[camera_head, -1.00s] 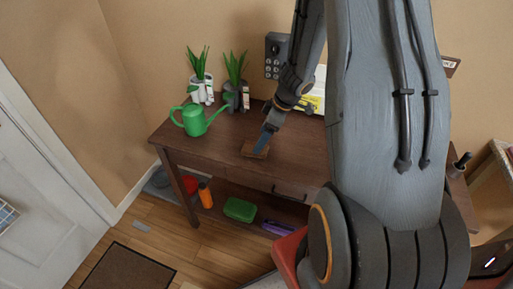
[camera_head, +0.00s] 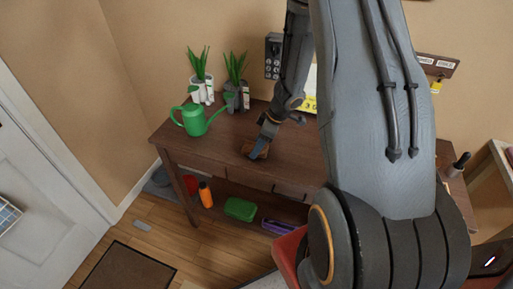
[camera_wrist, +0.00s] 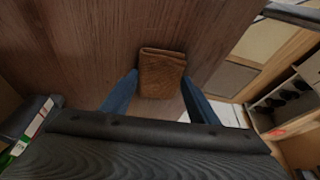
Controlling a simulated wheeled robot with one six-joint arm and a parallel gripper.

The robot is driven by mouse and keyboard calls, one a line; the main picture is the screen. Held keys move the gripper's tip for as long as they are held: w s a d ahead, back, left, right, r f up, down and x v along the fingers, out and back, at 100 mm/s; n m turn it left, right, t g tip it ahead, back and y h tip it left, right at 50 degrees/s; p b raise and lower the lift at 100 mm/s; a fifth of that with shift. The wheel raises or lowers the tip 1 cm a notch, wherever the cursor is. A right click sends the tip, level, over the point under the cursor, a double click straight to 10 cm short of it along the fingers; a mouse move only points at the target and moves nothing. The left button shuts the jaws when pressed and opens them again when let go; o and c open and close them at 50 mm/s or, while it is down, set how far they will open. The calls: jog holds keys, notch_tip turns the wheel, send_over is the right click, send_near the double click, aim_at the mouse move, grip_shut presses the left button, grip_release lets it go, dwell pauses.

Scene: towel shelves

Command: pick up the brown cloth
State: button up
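The brown cloth (camera_wrist: 162,72) is a small folded piece on the dark wooden table, seen in the wrist view. In the head view the cloth (camera_head: 248,149) shows near the middle of the tabletop, partly covered by a blue finger. My gripper (camera_wrist: 160,76) is open, with its two blue fingers on either side of the cloth. The fingertips are close to the cloth's side edges; I cannot tell whether they touch it. In the head view my gripper (camera_head: 262,148) reaches down to the tabletop at a slant.
A green watering can (camera_head: 193,120) and two potted plants stand at the table's left back. A keypad (camera_head: 273,55) is on the wall behind. The lower shelf holds an orange bottle (camera_head: 205,195) and a green box (camera_head: 240,209). The tabletop right of the cloth looks clear.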

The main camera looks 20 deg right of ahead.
dwell(0.3)
notch_tip(320, 180, up, 10)
dwell(0.7)
jog(key=shift+o, duration=0.8)
jog(key=shift+a, duration=0.1)
jog(key=shift+c, duration=0.6)
